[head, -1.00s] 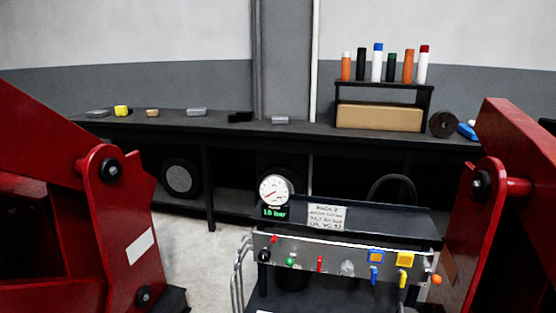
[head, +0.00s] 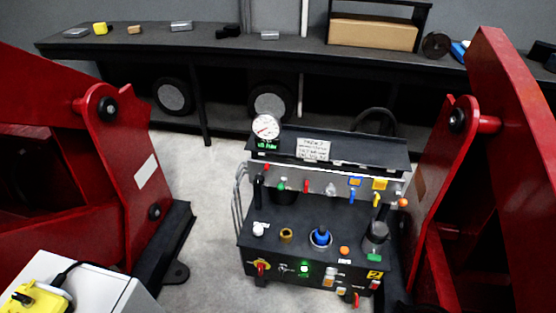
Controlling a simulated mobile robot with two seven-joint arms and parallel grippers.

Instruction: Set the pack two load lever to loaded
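A dark hydraulic pack (head: 325,235) stands in the middle of the head view between two red steel structures. A white placard (head: 313,149) on it seems to read pack 2, but the smaller text is too blurred. A round gauge (head: 265,127) with a green readout below sits at its upper left. Along the grey rail are small coloured levers, among them a blue lever (head: 351,196) and a yellow lever (head: 376,199) under matching tags. I cannot tell which one is the load lever, or its setting. Neither of my grippers is in view.
Red structures stand at left (head: 115,170) and right (head: 462,150), close beside the pack. A grey box (head: 95,285) with a yellow device is at lower left. A long dark bench (head: 225,42) runs behind. Pale floor (head: 205,240) is clear left of the pack.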

